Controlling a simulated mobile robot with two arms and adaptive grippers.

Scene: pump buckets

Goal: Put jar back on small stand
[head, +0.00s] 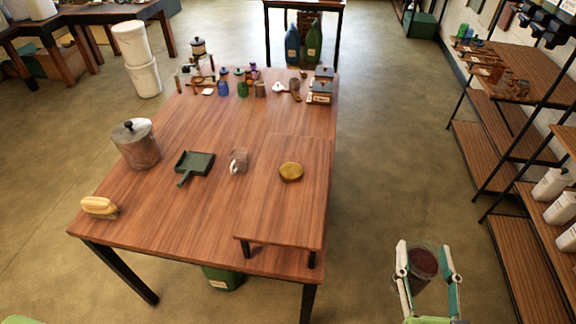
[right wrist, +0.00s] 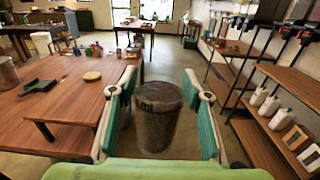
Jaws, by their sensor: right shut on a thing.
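My right gripper (head: 428,270) is shut on a jar (head: 420,264) with a dark reddish-brown top. It holds the jar upright in the air, to the right of the table and apart from it. In the right wrist view the jar (right wrist: 157,118) looks dark and translucent, between the two green finger pads. The small stand (head: 285,220) is a low wooden platform with dark legs on the table's near right part. A round yellowish lid or disc (head: 291,172) lies on it. My left gripper's fingers do not show.
The wooden table (head: 190,225) carries a lidded pot (head: 137,147), a green dustpan (head: 193,166), a glass mug (head: 238,161) and a brush (head: 99,207). Small bottles stand at its far end. Shelves (head: 505,150) line the right side. Open floor lies between table and shelves.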

